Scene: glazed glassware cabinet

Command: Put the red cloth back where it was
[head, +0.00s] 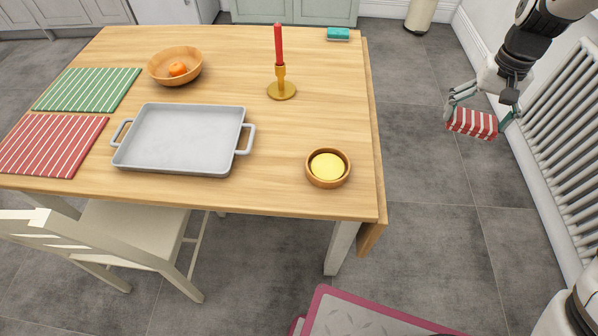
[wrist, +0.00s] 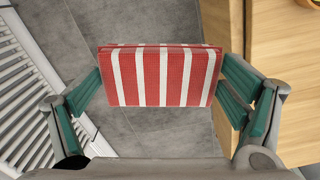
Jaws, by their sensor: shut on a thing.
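The red cloth (wrist: 162,75) is a folded piece with red and white stripes. My gripper (head: 483,122) is shut on it, with one finger at each end of the cloth. In the head view the red cloth (head: 472,123) hangs in the air at the right, over the grey floor between the table and the radiator. In the wrist view my gripper (wrist: 160,85) has its teal finger pads against both sides of the cloth.
The wooden table (head: 330,110) holds a grey tray (head: 180,140), a small bowl with yellow contents (head: 327,167), a red candle in a brass holder (head: 280,70), a fruit bowl (head: 175,66), green (head: 88,90) and red (head: 50,145) striped mats, and a teal sponge (head: 338,34). A radiator (head: 565,130) lines the right wall.

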